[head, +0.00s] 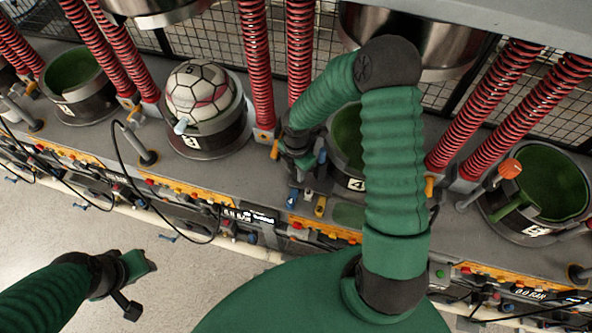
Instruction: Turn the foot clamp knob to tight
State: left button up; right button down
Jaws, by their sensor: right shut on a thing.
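My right gripper (306,166) reaches down at the left edge of the green-lined cup marked 4 (347,130). It is shut on a small part there, which I take to be the foot clamp knob. The fingers and arm hide most of that knob, so its turn position cannot be read. My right arm also covers much of the cup. My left gripper (140,268) hangs at lower left over the pale floor, away from the machine. Its fingers are too unclear to tell whether they are apart.
A white and red ball (198,88) sits in the cup to the left. Another green cup (552,185) stands at right with an orange knob (510,168) beside it. Red springs (257,60) rise between the stations. Black cables loop along the front. The floor (70,225) is clear.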

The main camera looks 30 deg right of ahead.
jog(key=m, duration=0.4)
jog(key=shift+w+d+r, duration=0.15)
jog(key=m, duration=0.3)
jog(key=shift+m, duration=0.4)
jog(key=m, duration=0.4)
jog(key=shift+m, duration=0.3)
jog(key=m, duration=0.4)
jog(key=shift+b, duration=0.4)
jog(key=shift+m, duration=0.3)
jog(key=c, duration=1.1)
grip_release()
